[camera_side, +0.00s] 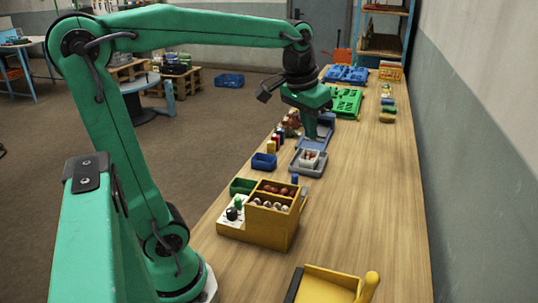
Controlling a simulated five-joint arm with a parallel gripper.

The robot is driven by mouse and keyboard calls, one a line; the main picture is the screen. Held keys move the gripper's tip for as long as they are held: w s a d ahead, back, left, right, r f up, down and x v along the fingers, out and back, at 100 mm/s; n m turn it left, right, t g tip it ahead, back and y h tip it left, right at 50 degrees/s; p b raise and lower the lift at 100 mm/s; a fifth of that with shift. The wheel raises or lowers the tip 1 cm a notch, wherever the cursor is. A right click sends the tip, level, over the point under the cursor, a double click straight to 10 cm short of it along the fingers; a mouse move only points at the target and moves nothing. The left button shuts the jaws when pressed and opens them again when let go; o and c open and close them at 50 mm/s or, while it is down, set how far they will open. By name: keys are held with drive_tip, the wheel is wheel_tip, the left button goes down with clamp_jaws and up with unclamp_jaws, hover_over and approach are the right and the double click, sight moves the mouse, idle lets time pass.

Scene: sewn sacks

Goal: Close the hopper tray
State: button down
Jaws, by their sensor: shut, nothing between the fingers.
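A grey tray (318,171) sits on the wooden bench with a small white box (309,157) of reddish-brown pieces in it. It may be the hopper tray; I cannot tell for sure from this far view. A blue-grey part (328,128) stands just behind it. My gripper (311,137) points down above the back of the grey tray, next to the blue-grey part. It is shut and empty. I cannot tell whether its tips touch anything.
A yellow divided box (270,232) with round items stands nearer, with a blue bin (264,162) at the left edge. A green crate (345,102) is behind my gripper. The bench's right side is mostly clear beside the wall.

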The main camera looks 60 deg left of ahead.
drive_tip(key=w+a+n+g, duration=0.1)
drive_tip(key=w+a+g, duration=0.1)
drive_tip(key=w+a, duration=0.5)
drive_tip(key=w+a+f+n+g+h, duration=0.1)
drive_tip(key=w+a+f, duration=0.4)
drive_tip(key=a+f, duration=0.3)
drive_tip(key=w+a+f+n+g, duration=0.2)
drive_tip(key=w+a+f, duration=0.2)
drive_tip(key=a+f, duration=0.4)
drive_tip(key=shift+w+a+f+h, duration=0.15)
drive_tip(key=shift+w+a+h, duration=0.25)
drive_tip(key=shift+a, duration=0.3)
drive_tip(key=shift+f, duration=0.2)
drive_tip(key=x, duration=0.9)
drive_tip(key=shift+s+d, duration=0.1)
drive_tip(key=shift+s, duration=0.1)
drive_tip(key=shift+s+d+f, duration=0.1)
drive_tip(key=shift+s+f, duration=0.05)
drive_tip(key=shift+f, duration=0.1)
drive_tip(key=shift+s+d, duration=0.5)
drive_tip(key=shift+s, duration=0.3)
drive_tip(key=shift+s+d, duration=0.45)
drive_tip(key=shift+s, duration=0.35)
